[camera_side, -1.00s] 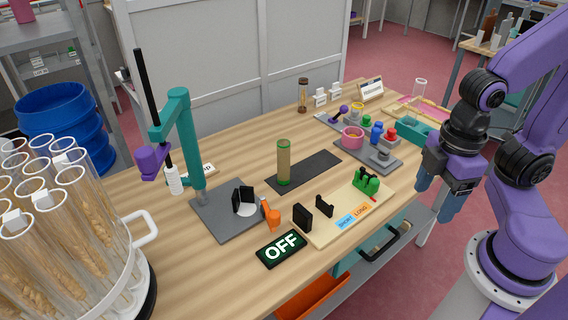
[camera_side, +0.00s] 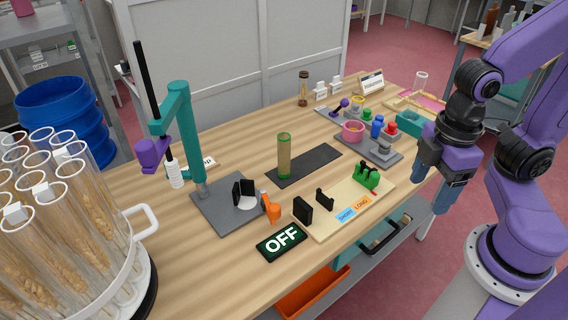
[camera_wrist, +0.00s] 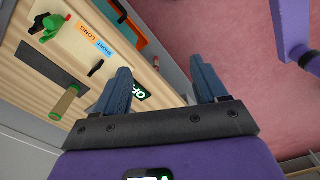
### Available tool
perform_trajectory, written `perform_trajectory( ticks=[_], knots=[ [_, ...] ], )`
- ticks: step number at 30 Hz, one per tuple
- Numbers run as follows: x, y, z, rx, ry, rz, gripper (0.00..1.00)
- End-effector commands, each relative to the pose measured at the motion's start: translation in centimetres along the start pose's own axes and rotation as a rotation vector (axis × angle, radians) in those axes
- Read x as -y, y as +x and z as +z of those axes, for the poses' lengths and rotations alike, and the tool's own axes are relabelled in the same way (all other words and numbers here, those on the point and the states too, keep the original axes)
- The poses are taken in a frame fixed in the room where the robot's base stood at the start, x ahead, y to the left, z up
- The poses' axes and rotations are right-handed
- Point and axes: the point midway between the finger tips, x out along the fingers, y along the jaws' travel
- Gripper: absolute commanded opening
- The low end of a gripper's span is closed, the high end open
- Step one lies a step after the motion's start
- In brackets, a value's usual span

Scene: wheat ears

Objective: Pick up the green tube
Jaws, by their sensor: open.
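The green tube (camera_side: 284,156) stands upright on the table, at the front-left part of a dark mat (camera_side: 318,160). It is a see-through cylinder with a green base and greenish-brown contents. It also shows in the wrist view (camera_wrist: 65,102), at the left. My gripper (camera_side: 430,186) is at the right of the side view, beyond the table's right edge and well apart from the tube. In the wrist view its two blue fingers (camera_wrist: 163,85) are spread, with nothing between them.
A wooden board (camera_side: 345,205) with black blocks and a green clamp (camera_side: 366,176) lies between tube and gripper. A grey tray (camera_side: 368,152) with coloured pieces is behind. A teal stand (camera_side: 187,140) and OFF sign (camera_side: 282,242) are left and front.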

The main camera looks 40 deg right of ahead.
Motion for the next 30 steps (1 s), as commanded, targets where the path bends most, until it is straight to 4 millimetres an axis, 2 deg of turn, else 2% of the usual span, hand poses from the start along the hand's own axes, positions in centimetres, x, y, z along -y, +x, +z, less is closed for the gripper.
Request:
perform_trajectory(
  ticks=[4, 8, 12, 18, 24, 30],
  knots=[
    [-2.1, -0.8, -3.5, 0.003, -0.022, 0.002, 0.72],
    [-5.1, -1.6, -7.5, 0.007, -0.057, 0.004, 0.72],
    [-8.9, -2.1, -11.3, 0.011, -0.096, 0.005, 0.72],
    [-15.3, -2.3, -15.7, 0.017, -0.151, 0.005, 0.72],
    [-22.3, -1.8, -18.5, 0.022, -0.205, 0.003, 0.72],
    [-29.6, -0.7, -19.6, 0.027, -0.259, 0.0, 0.72]
  ],
)
